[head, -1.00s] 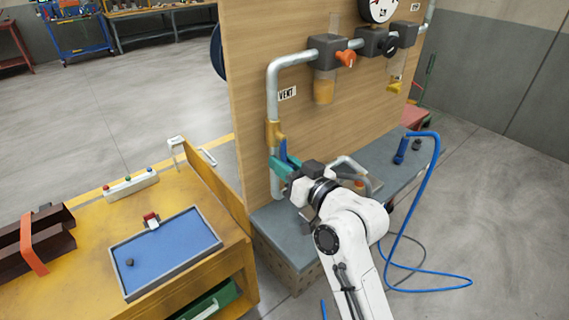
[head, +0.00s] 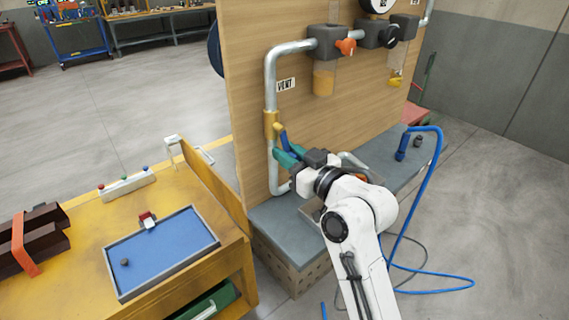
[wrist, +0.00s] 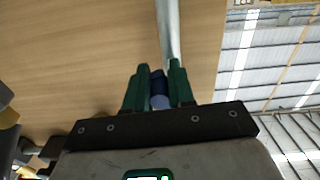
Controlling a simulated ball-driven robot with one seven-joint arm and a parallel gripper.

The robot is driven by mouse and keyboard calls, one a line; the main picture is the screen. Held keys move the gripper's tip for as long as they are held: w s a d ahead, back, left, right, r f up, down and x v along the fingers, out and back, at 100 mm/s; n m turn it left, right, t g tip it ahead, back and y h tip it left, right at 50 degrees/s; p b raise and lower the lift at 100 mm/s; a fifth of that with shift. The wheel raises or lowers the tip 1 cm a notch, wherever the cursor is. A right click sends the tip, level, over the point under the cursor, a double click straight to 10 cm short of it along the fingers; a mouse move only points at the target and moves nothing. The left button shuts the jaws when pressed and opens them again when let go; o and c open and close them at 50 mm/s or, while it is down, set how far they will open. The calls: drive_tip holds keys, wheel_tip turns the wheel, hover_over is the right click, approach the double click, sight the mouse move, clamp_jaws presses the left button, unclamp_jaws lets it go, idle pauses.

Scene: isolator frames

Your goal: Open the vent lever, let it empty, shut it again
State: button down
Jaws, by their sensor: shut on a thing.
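The vent lever (head: 283,138) is a blue handle on a brass valve (head: 270,124) in the grey vertical pipe, below the VENT label (head: 286,84). In the head view it tilts up and to the left from my gripper. My gripper (head: 284,157) has green fingers and is shut on the lever, just right of the pipe. In the wrist view the blue lever (wrist: 159,88) shows between the two green fingers, with the pipe beyond them. The lever's lower end is partly hidden by the fingers.
A wooden panel (head: 247,110) carries the pipework, a gauge and an orange knob (head: 346,47). The grey bench (head: 275,222) lies below my arm. A blue hose (head: 437,165) loops at right. A yellow table with a blue tray (head: 165,250) stands at left.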

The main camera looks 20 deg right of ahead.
drive_tip(key=w+d+r+n+b, duration=0.1)
drive_tip(key=d+r+n+b, duration=0.4)
drive_tip(key=n+b, duration=0.6)
drive_tip(key=shift+w+r+n, duration=0.2)
drive_tip(key=shift+r+n, duration=0.6)
drive_tip(key=shift+n, duration=1.2)
drive_tip(key=shift+r, duration=0.1)
drive_tip(key=c, duration=1.3)
unclamp_jaws()
drive_tip(key=shift+o, duration=1.2)
drive_tip(key=shift+a, duration=0.1)
drive_tip(key=v, duration=1)
drive_tip(key=shift+s, duration=0.35)
